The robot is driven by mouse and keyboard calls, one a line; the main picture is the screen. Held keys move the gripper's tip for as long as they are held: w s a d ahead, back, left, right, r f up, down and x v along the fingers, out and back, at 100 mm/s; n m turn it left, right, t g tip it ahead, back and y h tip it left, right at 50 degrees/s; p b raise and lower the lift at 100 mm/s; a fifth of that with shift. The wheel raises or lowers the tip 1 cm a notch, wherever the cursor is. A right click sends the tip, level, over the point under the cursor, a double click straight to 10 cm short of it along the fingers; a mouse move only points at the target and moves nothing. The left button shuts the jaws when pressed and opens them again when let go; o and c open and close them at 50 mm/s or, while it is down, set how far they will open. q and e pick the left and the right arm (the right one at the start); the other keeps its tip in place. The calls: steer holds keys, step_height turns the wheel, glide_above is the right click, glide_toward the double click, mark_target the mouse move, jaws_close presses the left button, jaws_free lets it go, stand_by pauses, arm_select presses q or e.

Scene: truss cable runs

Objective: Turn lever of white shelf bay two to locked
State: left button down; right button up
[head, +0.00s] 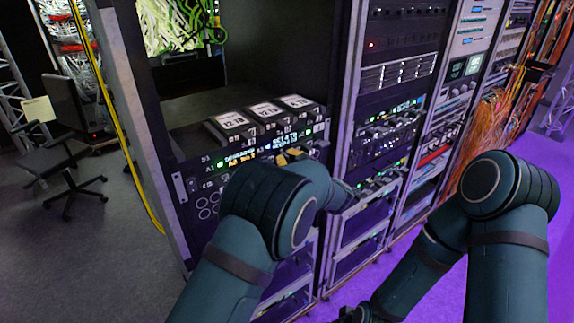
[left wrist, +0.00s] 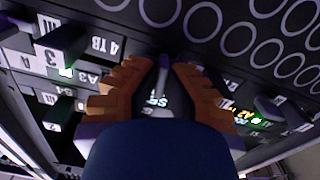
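My left gripper (head: 292,156) is at the front of the dark rack unit (head: 205,165), partly hidden in the head view by my own arm. In the left wrist view its two orange-brown ridged fingers (left wrist: 164,84) stand apart, one on each side of a slim dark lever (left wrist: 163,72). A gap seems to show beside the lever, so I see no clear grip. Small lettering lies behind the lever, partly covered. I cannot read which bay this is or its lever's setting. My right arm reaches down to the bottom edge of the head view; its fingers do not show.
Other dark levers stick out beside the fingers, at left (left wrist: 62,40) and right (left wrist: 268,108). Three labelled boxes (head: 265,112) sit on the unit. A rack post (head: 345,90) stands right of it. A yellow cable (head: 110,110) hangs left; a chair (head: 70,180) stands beyond.

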arm_select(q)
steer(key=n+b, duration=0.4)
steer(key=b, duration=0.1)
steer(key=n+b, duration=0.4)
steer(key=b, duration=0.1)
steer(key=shift+a+f, duration=0.2)
steer(key=n+b, duration=0.4)
steer(key=shift+n+b, duration=0.75)
steer(key=shift+n, duration=0.25)
steer(key=shift+r+n+b, duration=0.1)
steer(key=shift+n+b, duration=0.2)
steer(key=shift+n, duration=0.5)
arm_select(e)
step_height(320, 180, down, 17)
steer(key=shift+s+a+f, duration=0.2)
steer(key=shift+s, duration=0.25)
arm_select(q)
steer(key=c, duration=1.1)
jaws_free()
steer(key=shift+s+d, duration=0.1)
